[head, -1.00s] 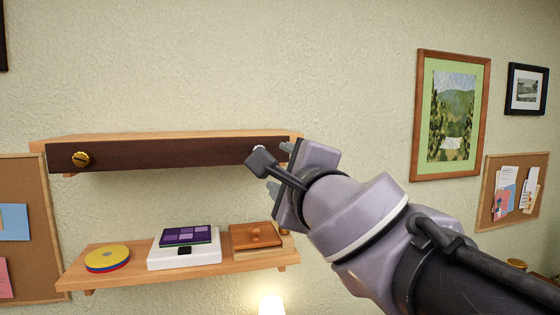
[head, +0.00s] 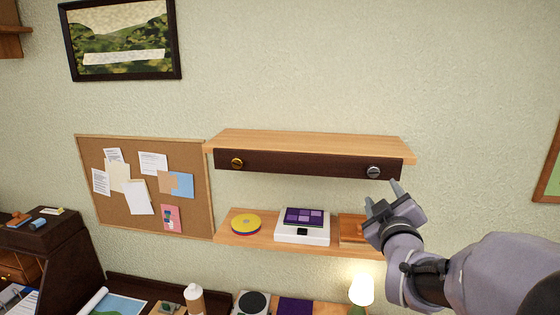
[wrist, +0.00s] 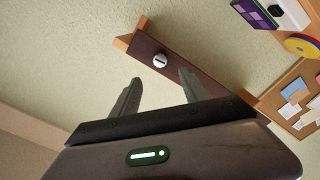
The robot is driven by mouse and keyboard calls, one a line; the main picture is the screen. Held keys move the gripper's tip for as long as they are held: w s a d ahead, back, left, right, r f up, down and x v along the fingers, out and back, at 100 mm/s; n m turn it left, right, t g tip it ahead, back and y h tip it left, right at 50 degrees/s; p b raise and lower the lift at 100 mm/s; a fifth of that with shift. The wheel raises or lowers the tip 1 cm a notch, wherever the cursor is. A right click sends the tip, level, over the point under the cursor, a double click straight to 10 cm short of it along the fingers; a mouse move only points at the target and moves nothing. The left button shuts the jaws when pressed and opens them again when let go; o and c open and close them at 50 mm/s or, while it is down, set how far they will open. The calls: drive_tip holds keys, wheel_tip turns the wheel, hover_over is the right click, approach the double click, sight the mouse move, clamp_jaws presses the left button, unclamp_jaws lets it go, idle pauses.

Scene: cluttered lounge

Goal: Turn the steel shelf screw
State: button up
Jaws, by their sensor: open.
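The steel screw (head: 374,171) is a round silver slotted head at the right end of the dark strip (head: 305,166) on the upper shelf's front. A brass screw (head: 237,162) sits at the strip's left end. My gripper (head: 382,196) is open and empty, just below and to the right of the steel screw and apart from it. In the wrist view the steel screw (wrist: 160,60) shows beyond the gap between the two open fingers (wrist: 160,78), with its whole face and dark slot visible.
The lower shelf (head: 260,243) holds a yellow disc (head: 246,224), a white box with a purple top (head: 303,227) and a wooden block (head: 352,230), partly behind my gripper. A lit lamp (head: 361,290) stands below. A corkboard (head: 190,213) hangs left.

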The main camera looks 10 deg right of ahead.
sight(374, 172)
drive_tip(key=p+x, duration=0.3)
drive_tip(key=x, duration=0.8)
drive_tip(key=shift+w, duration=0.25)
clamp_jaws()
drive_tip(key=m+b, duration=0.1)
drive_tip(key=b, duration=0.2)
drive_tip(key=shift+f, duration=0.4)
drive_tip(key=m+b, duration=0.2)
drive_tip(key=b, duration=0.3)
drive_tip(key=shift+f+b, duration=0.15)
drive_tip(key=shift+b, duration=0.15)
drive_tip(key=m+b, duration=0.1)
drive_tip(key=b, duration=0.2)
drive_tip(key=shift+r+m, duration=0.2)
drive_tip(key=shift+m, duration=0.2)
drive_tip(key=shift+r+m, duration=0.4)
drive_tip(key=shift+m, duration=0.1)
